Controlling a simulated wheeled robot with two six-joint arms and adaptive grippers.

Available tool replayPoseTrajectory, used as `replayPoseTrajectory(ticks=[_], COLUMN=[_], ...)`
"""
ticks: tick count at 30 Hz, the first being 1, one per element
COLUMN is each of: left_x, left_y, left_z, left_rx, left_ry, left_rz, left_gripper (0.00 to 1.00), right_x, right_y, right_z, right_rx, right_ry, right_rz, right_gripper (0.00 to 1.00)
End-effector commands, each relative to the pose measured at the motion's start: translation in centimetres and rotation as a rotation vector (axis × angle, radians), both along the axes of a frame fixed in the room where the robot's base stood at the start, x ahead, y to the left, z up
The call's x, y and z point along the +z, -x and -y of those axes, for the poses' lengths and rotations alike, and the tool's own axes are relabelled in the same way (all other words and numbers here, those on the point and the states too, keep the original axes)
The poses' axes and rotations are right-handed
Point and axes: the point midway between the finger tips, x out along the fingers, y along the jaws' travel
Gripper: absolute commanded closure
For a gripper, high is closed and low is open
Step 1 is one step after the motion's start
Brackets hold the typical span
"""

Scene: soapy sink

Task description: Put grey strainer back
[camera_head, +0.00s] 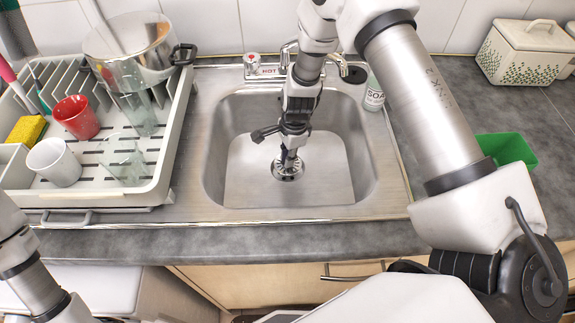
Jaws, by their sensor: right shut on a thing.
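The grey strainer (285,171) sits at the drain in the bottom of the metal sink (240,180). My right gripper (290,157) points down into the sink and is shut on the strainer's upper part. The fingertips cover the middle of the strainer, so I cannot tell whether it is fully seated in the drain. My left arm shows at the lower left edge, but its gripper is out of the picture.
A dish rack (155,190) on the left holds a pot (135,55), a red cup (76,117), a white cup (54,162) and clear glasses. The faucet (340,62) and soap bottle (374,95) stand behind the sink. A green container (508,149) is at right.

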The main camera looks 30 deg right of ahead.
Motion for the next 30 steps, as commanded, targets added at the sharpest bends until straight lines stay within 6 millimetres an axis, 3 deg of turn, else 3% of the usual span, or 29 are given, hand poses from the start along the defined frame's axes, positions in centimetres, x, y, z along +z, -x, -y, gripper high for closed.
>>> replayPoseTrajectory(ticks=[6, 16, 17, 18, 19, 30], left_x=[-0.1, -0.3, -0.3, -0.2, -0.2, 0.0], left_y=[0.0, 0.0, 0.0, 0.0, 0.0, 0.0], left_z=[0.0, 0.0, 0.0, 0.0, 0.0, 0.0], left_rx=[0.000, 0.000, 0.000, 0.000, 0.000, 0.000], left_ry=[0.000, 0.000, 0.000, 0.000, 0.000, 0.000], left_rz=[0.000, 0.000, 0.000, 0.000, 0.000, 0.000], left_gripper=[0.26, 0.26, 0.26, 0.26, 0.26, 0.26], right_x=[-3.5, -4.1, -4.0, -4.0, -4.0, -3.2], right_y=[0.0, 0.0, 0.0, 0.0, 0.0, -0.1], right_z=[0.0, 0.0, 0.0, 0.0, 0.0, 0.0], right_rx=[0.002, 0.004, 0.004, 0.004, 0.004, 0.005], right_ry=[0.001, 0.001, 0.001, 0.001, 0.001, 0.001], right_rz=[-0.001, 0.000, 0.000, 0.000, 0.000, 0.003], right_gripper=[1.00, 1.00, 0.78, 0.63, 0.59, 0.59])
